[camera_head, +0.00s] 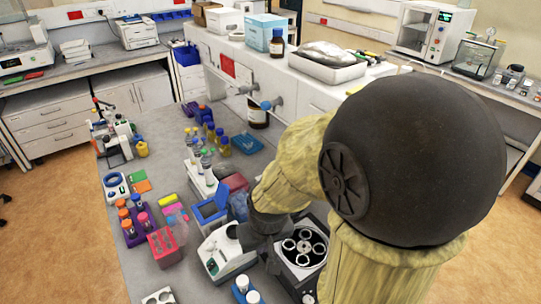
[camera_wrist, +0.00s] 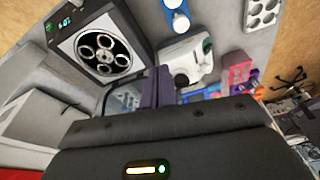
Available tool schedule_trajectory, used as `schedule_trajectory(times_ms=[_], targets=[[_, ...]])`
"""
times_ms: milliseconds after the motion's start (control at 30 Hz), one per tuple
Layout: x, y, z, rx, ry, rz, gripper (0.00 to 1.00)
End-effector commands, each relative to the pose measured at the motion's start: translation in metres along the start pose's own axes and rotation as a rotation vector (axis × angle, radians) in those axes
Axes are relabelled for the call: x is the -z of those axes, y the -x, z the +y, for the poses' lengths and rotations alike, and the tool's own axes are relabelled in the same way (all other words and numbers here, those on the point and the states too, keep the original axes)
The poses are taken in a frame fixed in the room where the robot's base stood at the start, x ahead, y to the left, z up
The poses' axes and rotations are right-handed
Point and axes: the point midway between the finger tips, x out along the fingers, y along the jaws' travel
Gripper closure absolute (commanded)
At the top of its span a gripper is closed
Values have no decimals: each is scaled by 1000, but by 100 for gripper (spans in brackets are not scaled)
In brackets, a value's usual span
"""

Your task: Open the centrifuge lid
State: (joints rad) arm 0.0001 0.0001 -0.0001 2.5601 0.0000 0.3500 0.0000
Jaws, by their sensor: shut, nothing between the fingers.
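The centrifuge (camera_head: 284,262) stands at the front of the bench, partly behind my arm. Its bowl is uncovered and the rotor (camera_head: 303,247) with its round holders shows. The wrist view shows the centrifuge (camera_wrist: 72,53) at upper left, with a lit display and the rotor (camera_wrist: 104,54). A grey-framed panel with a glassy middle (camera_wrist: 122,102) shows below the bowl and may be the raised lid; my gripper partly covers it. My gripper (camera_wrist: 159,72) is shut and empty, its fingers beside that panel's right side. I cannot tell whether they touch it.
A white device (camera_wrist: 187,60) stands beside the centrifuge; it also shows in the head view (camera_head: 222,254). A blue holder with white-capped containers (camera_head: 246,291) is at the front. Tube racks (camera_head: 163,246) and bottles crowd the bench to the left.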

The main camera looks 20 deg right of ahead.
Motion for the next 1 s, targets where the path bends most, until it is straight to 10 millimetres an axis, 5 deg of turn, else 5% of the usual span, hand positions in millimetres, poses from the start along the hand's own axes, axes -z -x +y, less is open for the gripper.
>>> schedule_trajectory(times_ms=[267, 700, 1000], targets=[[27, -5, 3, 0, 6, 9, 100], [168, 8, 47, 12, 44, 38, 100], [235, 40, 86, 33, 98, 67, 100]])
